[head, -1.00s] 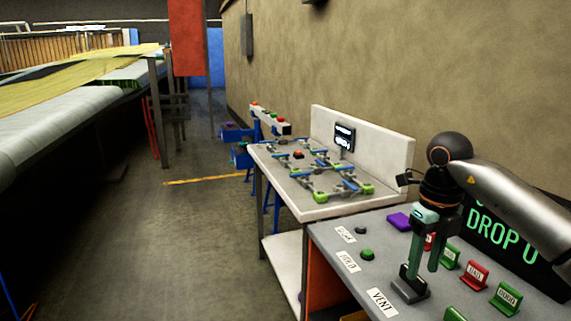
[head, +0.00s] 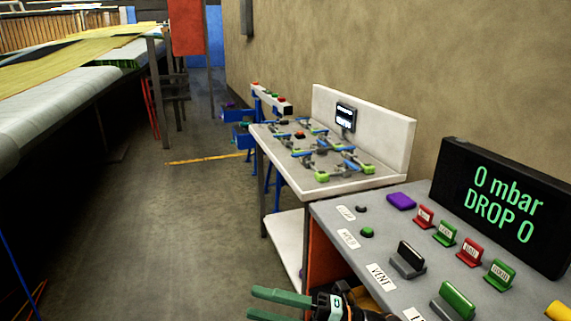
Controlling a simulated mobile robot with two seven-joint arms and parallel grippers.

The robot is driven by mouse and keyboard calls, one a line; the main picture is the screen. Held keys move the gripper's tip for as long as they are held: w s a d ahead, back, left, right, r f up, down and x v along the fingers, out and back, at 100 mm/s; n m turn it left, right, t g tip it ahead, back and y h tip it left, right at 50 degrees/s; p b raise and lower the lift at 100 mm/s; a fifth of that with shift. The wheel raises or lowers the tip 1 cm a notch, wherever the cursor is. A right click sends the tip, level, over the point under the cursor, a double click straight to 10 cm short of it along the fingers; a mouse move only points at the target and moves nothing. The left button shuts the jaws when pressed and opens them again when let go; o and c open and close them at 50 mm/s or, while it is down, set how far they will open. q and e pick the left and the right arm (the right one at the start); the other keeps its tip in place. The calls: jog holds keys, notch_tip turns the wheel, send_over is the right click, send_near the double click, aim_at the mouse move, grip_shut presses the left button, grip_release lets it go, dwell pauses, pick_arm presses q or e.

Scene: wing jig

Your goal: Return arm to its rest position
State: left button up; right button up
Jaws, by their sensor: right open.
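My right gripper (head: 268,304) shows at the bottom edge of the head view, in front of the grey control bench (head: 330,222). Its two green fingers point left, are apart and hold nothing. The lower finger is partly cut off by the picture edge. The black lever labelled VENT (head: 407,260) stands on the bench top, clear of the gripper. My left gripper is not in view.
A black display (head: 505,207) reads "0 mbar DROP 0". Several red and green tags (head: 471,252), a purple block (head: 401,200) and a green-topped lever (head: 456,300) stand on the bench. A white table (head: 392,184) with blue-green fixtures stands beyond. Open floor (head: 200,220) lies left.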

jog(key=d+f+m+t+h, duration=1.15)
jog(key=f+m+t, duration=0.2)
jog(key=m, duration=0.85)
jog(key=s+d+f+m+g+h, duration=0.3)
jog(key=s+d+f+m, duration=0.1)
jog(key=s+f, duration=0.4)
jog(key=s+d+f+m+g+h+p, duration=0.1)
jog(key=s+d+f+m+g+h, duration=0.2)
jog(key=s+f, duration=0.5)
jog(key=shift+s+d+f+m+g, duration=0.2)
jog(key=shift+d+f+m+g, duration=0.4)
jog(key=shift+d+m, duration=0.25)
jog(key=shift+d, duration=0.1)
